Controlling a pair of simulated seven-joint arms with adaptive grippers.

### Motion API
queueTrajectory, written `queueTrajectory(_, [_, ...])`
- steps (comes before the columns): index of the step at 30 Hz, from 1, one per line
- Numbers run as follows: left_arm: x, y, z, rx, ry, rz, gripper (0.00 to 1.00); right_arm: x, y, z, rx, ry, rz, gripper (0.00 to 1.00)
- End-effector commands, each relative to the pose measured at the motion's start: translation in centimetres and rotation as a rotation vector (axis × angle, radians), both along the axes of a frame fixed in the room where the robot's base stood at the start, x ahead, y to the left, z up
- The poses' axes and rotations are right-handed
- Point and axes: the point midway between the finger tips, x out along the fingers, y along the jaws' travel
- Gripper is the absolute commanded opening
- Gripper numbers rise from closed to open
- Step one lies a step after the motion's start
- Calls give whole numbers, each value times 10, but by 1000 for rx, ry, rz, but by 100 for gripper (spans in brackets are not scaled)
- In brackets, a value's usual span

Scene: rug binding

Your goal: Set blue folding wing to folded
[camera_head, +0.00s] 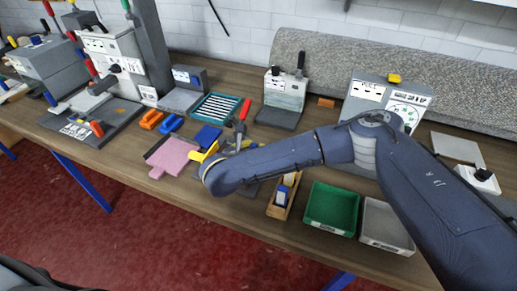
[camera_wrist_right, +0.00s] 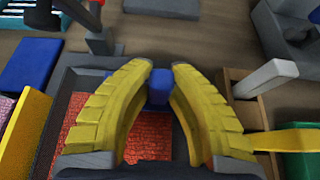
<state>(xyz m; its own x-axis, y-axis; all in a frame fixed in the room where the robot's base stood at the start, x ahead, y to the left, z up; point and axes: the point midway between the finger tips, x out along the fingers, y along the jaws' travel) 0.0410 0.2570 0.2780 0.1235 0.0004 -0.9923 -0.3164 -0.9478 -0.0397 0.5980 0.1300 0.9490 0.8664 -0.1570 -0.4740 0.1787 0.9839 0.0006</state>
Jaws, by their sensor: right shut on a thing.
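In the wrist view my right gripper (camera_wrist_right: 159,75) has its yellow fingers closed on a small blue piece (camera_wrist_right: 160,88), at the far side of a grey frame (camera_wrist_right: 85,77) with a red textured patch (camera_wrist_right: 150,138) inside. I cannot tell whether this piece belongs to the blue folding wing. A flat blue panel (camera_wrist_right: 28,70) lies left of the frame; it also shows in the head view (camera_head: 207,137). A yellow panel (camera_wrist_right: 22,135) stands tilted nearer along the frame's left side. My left gripper is out of view.
A pink panel (camera_head: 172,159) lies left of the frame. A wooden box (camera_head: 276,210), a green tray (camera_head: 331,207) and a grey tray (camera_head: 385,226) stand to its right. A red-handled lever (camera_head: 243,113) rises just behind. The table's front edge is close.

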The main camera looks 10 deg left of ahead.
Motion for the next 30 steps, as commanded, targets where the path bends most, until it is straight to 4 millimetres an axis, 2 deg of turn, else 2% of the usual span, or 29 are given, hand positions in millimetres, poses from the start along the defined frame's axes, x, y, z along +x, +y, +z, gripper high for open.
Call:
queueTrajectory(7, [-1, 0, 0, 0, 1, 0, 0, 0, -2, -3, -2, 3, -3, 0])
queueTrajectory(8, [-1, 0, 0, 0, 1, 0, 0, 0, -2, -3, -2, 4, -3, 21])
queueTrajectory(14, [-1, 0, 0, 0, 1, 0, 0, 0, -1, -2, -1, 3, -1, 44])
queueTrajectory(23, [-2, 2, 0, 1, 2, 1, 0, -1, 0, 0, -1, 2, 0, 44])
queueTrajectory(30, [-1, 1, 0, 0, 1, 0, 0, -20, 4, 9, 0, 4, 0, 44])
